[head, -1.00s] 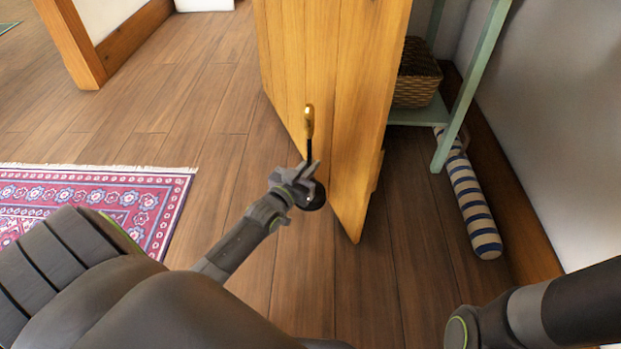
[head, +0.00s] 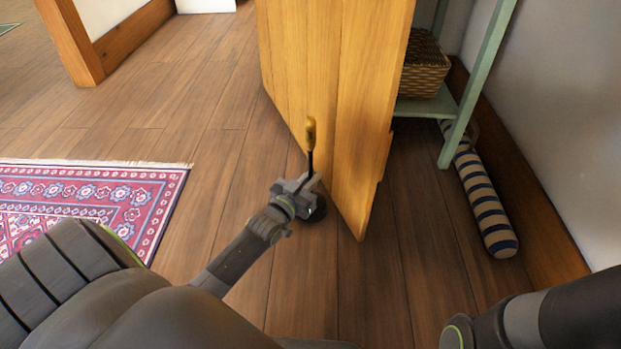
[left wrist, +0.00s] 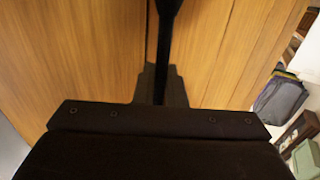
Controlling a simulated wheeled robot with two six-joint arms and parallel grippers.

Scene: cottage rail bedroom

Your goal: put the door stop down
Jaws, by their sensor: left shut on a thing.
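The door stop (head: 311,131) has a brass-coloured grip on top, a thin black stem and a round dark base. My left gripper (head: 303,186) is shut on its stem, and the door stop stands about upright in it. In the left wrist view the black stem (left wrist: 166,38) rises from between the fingers in front of wood planks. The base is partly hidden behind the gripper. It is close to the floor beside the door's near edge; I cannot tell whether it touches the floor. My right gripper is out of view.
The wooden door (head: 352,110) stands just behind and right of the door stop. A blue-striped draught roll (head: 487,205) lies along the right wall by a green shelf (head: 430,107) with a wicker basket (head: 424,68). A red rug (head: 75,205) lies left. Floor between rug and door is clear.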

